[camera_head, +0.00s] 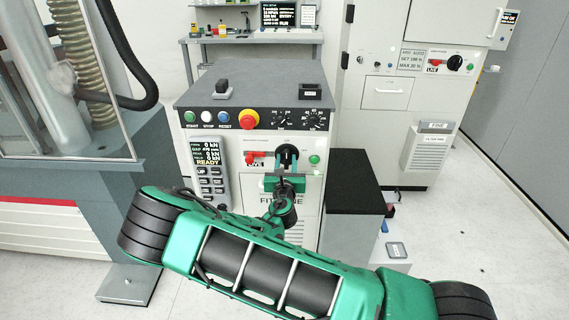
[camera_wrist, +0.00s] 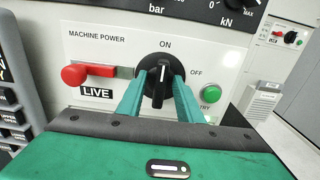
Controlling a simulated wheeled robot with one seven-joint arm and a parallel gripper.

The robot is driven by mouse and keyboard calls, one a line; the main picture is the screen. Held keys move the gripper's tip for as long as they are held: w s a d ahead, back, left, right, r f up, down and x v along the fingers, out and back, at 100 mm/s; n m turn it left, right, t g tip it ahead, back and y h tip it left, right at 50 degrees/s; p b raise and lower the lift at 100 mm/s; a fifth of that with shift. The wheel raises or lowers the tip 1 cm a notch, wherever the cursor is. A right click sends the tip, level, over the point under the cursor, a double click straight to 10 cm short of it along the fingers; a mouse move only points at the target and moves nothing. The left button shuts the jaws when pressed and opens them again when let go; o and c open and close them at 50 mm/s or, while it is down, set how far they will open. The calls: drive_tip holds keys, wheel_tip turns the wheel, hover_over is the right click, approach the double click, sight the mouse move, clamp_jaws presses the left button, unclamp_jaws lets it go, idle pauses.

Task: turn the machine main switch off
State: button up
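The machine main switch is a black rotary knob (camera_wrist: 158,84) on the white MACHINE POWER panel (camera_wrist: 105,50); it also shows in the head view (camera_head: 288,154). Its white mark points up towards ON; OFF is printed to the right. My gripper (camera_wrist: 161,86) is at the panel, its two green fingers on either side of the knob's grip bar. Narrow gaps seem to show beside the bar, so the fingers look open around it. In the head view my gripper (camera_head: 285,178) partly covers the knob's lower side.
A red lever (camera_wrist: 80,74) above a LIVE label sits left of the knob. A green lamp (camera_wrist: 210,91) is at right. A second cabinet (camera_head: 411,70) with a similar knob stands behind right.

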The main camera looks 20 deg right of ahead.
clamp_jaws()
drive_tip(key=m, duration=0.4)
drive_tip(key=shift+m, duration=0.4)
drive_tip(key=m, duration=0.4)
drive_tip(key=shift+s+d+f+m, duration=0.1)
drive_tip(key=shift+d+f+m, duration=0.1)
drive_tip(key=shift+m, duration=0.1)
drive_tip(key=m, duration=0.4)
drive_tip(key=shift+d+f, duration=0.1)
drive_tip(key=shift+f+m, duration=0.15)
drive_tip(key=shift+m, duration=2.05)
drive_tip(key=shift+f, duration=0.1)
unclamp_jaws()
